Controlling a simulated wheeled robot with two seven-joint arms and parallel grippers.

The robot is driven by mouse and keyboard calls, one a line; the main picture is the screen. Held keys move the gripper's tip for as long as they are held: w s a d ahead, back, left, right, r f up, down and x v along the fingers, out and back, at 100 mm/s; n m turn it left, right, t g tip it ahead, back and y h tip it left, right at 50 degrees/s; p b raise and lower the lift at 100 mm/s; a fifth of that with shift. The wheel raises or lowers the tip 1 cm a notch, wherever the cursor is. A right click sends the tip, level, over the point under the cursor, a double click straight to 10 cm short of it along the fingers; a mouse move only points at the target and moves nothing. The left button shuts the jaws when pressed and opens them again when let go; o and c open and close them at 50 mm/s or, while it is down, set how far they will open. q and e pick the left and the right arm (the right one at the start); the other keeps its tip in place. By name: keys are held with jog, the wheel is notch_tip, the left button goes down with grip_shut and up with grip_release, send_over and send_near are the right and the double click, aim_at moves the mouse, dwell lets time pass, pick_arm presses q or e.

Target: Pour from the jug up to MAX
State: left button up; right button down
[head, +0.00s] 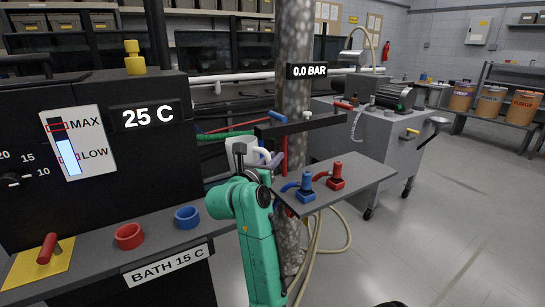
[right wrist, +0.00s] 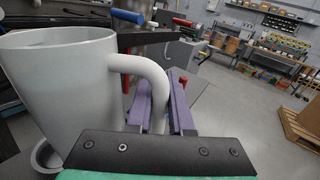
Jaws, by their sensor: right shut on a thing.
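My right gripper (right wrist: 168,108), with purple fingers, is shut on the handle of the white jug (right wrist: 65,85). The jug looks upright, with its open rim at the top; what is inside cannot be seen. In the head view the jug (head: 262,143) is mostly hidden behind my green right arm. The level gauge (head: 70,143) on the dark machine has red marks at MAX and LOW. Its pale column ends between them, above LOW and below MAX. A yellow cap (head: 134,62) stands on top of the machine. My left gripper is not in view.
A ledge before the machine holds a red ring (head: 129,236), a blue ring (head: 187,217) and a red-handled lever (head: 47,249). Right of my arm, a grey shelf (head: 355,178) bears blue and red valves (head: 336,176). A mottled column (head: 294,60) rises behind. Floor at right is open.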

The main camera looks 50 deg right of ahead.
jog(key=shift+w+a+r+n+p, duration=0.2)
jog(key=shift+w+r+n+p, duration=0.55)
jog(key=shift+n+p, duration=1.75)
jog(key=shift+w+a+r+n+p, duration=0.15)
jog(key=shift+w+r+n+p, duration=0.55)
jog(key=shift+n+p, duration=1.85)
jog(key=shift+w+a+r+n+p, duration=0.2)
jog(key=shift+w+r+n+p, duration=0.65)
jog(key=shift+p, duration=2.85)
jog(key=shift+s+n, duration=0.3)
jog(key=shift+s, duration=0.15)
jog(key=shift+s+r, duration=0.2)
